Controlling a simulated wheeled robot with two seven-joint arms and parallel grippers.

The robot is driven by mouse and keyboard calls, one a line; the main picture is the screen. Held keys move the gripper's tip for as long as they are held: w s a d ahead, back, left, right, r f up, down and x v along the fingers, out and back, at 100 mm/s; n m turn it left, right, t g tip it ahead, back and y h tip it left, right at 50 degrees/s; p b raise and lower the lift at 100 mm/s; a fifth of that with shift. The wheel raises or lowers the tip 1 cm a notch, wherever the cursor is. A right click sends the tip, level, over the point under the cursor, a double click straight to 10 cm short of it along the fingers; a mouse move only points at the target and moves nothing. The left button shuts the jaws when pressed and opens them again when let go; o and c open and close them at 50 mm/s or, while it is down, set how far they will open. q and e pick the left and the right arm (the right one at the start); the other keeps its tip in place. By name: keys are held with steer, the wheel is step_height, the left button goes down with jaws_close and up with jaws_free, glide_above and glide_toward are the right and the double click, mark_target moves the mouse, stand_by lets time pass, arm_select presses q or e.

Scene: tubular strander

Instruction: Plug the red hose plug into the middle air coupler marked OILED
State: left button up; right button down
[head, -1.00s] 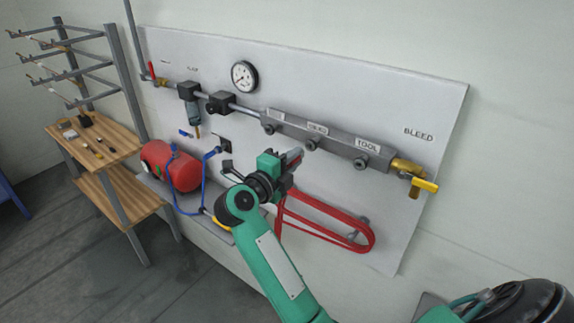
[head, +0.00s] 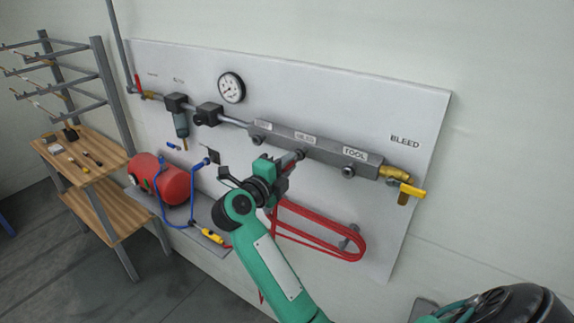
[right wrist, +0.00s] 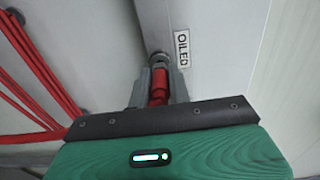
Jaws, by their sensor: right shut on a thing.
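My right gripper (head: 287,163) is shut on the red hose plug (right wrist: 159,92), which shows between the fingers in the right wrist view. The plug points at the middle coupler (right wrist: 160,60) under the OILED label (right wrist: 182,48). The plug's front end is at or very close to the coupler's mouth; I cannot tell whether it is inside. In the head view the middle coupler (head: 300,154) is right at the fingertips, on the grey manifold (head: 330,149). My left gripper is not in view.
The red hose (head: 318,246) hangs in loops on a wall hook below the manifold. The TOOL coupler (head: 348,171) and the yellow bleed valve (head: 411,190) are to the right. A red tank (head: 172,180) and a wooden shelf (head: 85,158) stand at left.

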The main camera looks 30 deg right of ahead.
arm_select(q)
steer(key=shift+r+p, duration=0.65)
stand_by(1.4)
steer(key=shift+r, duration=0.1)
arm_select(e)
steer(key=shift+w+d, duration=0.25)
steer(key=shift+d, duration=0.35)
steer(key=c, duration=1.2)
jaws_free()
steer(key=shift+c, duration=0.2)
steer(key=shift+a, duration=0.15)
